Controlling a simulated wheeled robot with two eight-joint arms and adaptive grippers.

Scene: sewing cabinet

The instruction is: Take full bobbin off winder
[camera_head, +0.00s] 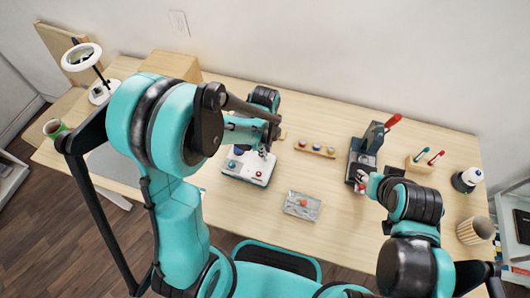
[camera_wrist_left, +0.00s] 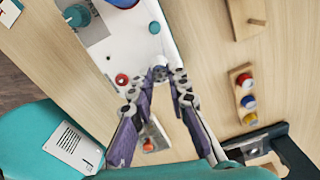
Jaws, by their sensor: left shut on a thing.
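The white winder (camera_head: 245,172) stands on the table left of centre, with a teal part and a red knob on top. In the left wrist view the winder (camera_wrist_left: 180,50) shows its red knob (camera_wrist_left: 122,79) beside my fingertips. My left gripper (camera_head: 263,152) is over the winder's right side, and its fingertips come together in the left wrist view (camera_wrist_left: 160,76). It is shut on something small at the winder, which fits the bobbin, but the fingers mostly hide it. I cannot tell whether it is still on the spindle. My right gripper (camera_head: 363,182) is by the dark press, its fingers too small to judge.
A rack of coloured spools (camera_head: 314,149) lies right of the winder. A small grey tray (camera_head: 302,206) with a red-orange item is in front. The dark press (camera_head: 368,143) with a red lever, a tool block (camera_head: 425,163) and a bottle (camera_head: 467,180) stand at right.

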